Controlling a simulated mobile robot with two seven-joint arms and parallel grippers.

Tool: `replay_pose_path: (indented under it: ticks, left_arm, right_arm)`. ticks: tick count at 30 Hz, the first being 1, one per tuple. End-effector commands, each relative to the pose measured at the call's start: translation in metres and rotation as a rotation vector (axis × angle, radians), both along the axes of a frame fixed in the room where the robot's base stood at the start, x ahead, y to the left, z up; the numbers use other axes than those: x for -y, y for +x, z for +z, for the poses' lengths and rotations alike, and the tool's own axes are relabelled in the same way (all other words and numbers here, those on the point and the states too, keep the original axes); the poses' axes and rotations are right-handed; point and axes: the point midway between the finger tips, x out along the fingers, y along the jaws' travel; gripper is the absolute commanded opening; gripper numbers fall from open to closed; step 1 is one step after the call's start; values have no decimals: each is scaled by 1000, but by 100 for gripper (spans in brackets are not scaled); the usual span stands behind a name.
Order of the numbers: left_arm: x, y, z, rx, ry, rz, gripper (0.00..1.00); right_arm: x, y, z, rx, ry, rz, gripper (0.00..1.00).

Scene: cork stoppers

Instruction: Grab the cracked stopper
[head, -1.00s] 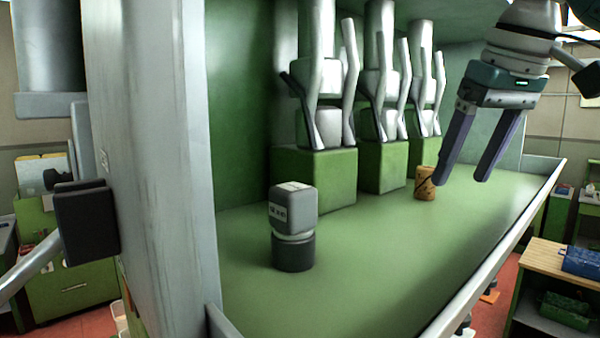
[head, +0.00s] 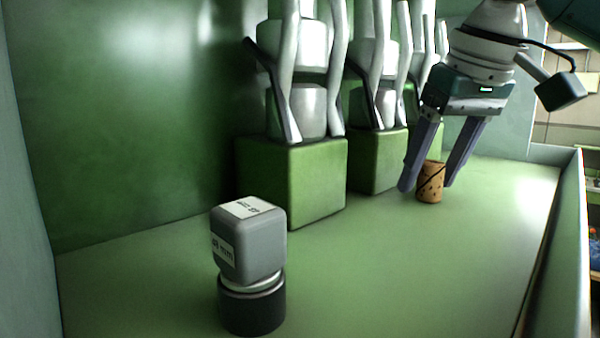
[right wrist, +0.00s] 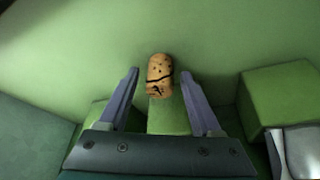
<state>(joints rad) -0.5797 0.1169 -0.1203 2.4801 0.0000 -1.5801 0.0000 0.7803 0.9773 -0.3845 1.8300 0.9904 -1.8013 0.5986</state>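The cracked stopper (head: 431,183) is a tan cork with a dark crack line. It stands upright on the green surface in the head view. It also shows in the right wrist view (right wrist: 159,75), just beyond and between the fingertips. My right gripper (head: 426,188) is open, with one finger to the left of the stopper and the other at its right in the head view. In the right wrist view the gripper (right wrist: 156,72) shows clear gaps on both sides of the stopper, with nothing held. My left gripper is not in view.
A grey block with labels on a dark round base (head: 250,265) stands at the front left. Green blocks (head: 295,185) bearing grey metal clamp-like parts line the back. A raised rim (head: 572,240) edges the right side. The middle of the surface is clear.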

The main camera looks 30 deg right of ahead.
Motion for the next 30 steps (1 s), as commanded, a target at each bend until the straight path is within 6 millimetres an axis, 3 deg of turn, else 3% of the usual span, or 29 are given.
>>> replay_pose_path:
  ticks: [2, 17, 30]
  left_arm:
    - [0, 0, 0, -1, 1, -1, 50]
    - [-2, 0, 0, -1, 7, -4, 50]
    - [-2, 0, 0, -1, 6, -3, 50]
  right_arm:
    - [0, 0, 0, 0, 0, 0, 55]
    - [0, 0, 0, 1, 0, 0, 0]
    - [3, 0, 4, 2, -1, -1, 0]
